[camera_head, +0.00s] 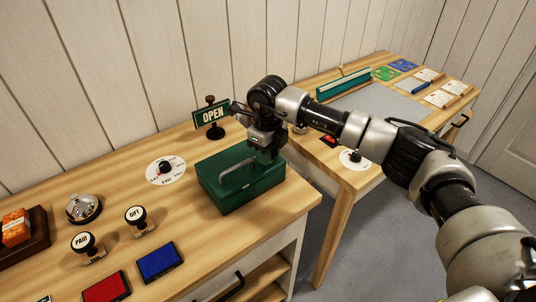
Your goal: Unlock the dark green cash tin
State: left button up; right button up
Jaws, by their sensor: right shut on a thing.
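The dark green cash tin (222,190) stands shut near the right end of the wooden counter, with a grey handle (238,176) on its lid. My right gripper (266,154) points down over the tin's back right corner. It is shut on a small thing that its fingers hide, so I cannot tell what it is. Whether it touches the tin is also hidden. I cannot make out a key or the tin's keyhole. My left gripper is not in view.
To the left are a bell (83,208), two stamps and red and blue ink pads (159,261). A second table (345,179) stands right, across a gap. Counter in front of the tin is clear.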

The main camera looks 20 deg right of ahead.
jog(key=shift+m, duration=1.2)
jog(key=shift+b, duration=0.3)
jog(key=o, duration=0.9)
notch_tip(320, 180, up, 11)
jog(key=shift+f+b, duration=0.1)
jog(key=shift+b, duration=0.8)
